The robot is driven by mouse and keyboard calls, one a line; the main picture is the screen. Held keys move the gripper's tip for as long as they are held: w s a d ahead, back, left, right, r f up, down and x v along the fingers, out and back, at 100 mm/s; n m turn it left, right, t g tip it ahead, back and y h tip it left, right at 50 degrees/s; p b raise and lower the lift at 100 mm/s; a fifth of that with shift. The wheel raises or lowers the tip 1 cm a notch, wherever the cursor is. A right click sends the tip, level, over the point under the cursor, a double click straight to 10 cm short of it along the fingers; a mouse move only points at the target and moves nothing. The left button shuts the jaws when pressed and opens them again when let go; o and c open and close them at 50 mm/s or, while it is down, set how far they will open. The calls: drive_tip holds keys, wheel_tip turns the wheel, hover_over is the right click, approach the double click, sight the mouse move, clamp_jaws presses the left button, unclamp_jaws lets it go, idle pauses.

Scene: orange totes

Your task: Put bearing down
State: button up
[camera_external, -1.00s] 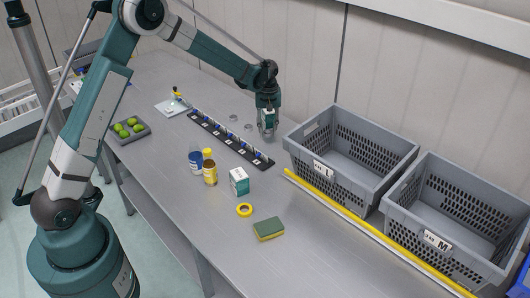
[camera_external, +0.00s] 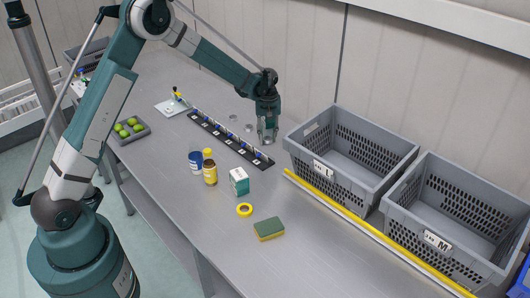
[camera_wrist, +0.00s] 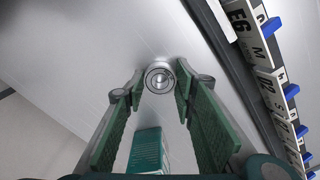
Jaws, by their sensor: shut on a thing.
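The bearing's ring face and centre show. In the external view the bearing is too small to make out clearly between the fingers. I cannot tell whether it touches the table.
The black rack (camera_external: 229,138) with blue pegs lies left of my gripper. Small round metal pieces (camera_external: 249,127) lie behind it. Grey crates (camera_external: 347,180) stand right, behind a yellow-edged strip (camera_external: 380,234). Bottles (camera_external: 210,173), a box (camera_external: 239,181), tape (camera_external: 244,210) and sponge (camera_external: 269,229) stand forward.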

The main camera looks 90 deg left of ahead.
sight(268, 139)
drive_tip(key=shift+f, duration=0.15)
drive_tip(key=o, duration=0.9)
wheel_tip(268, 139, up, 12)
drive_tip(key=shift+r+p, duration=0.2)
drive_tip(key=shift+p, duration=0.1)
idle(0.5)
idle(0.4)
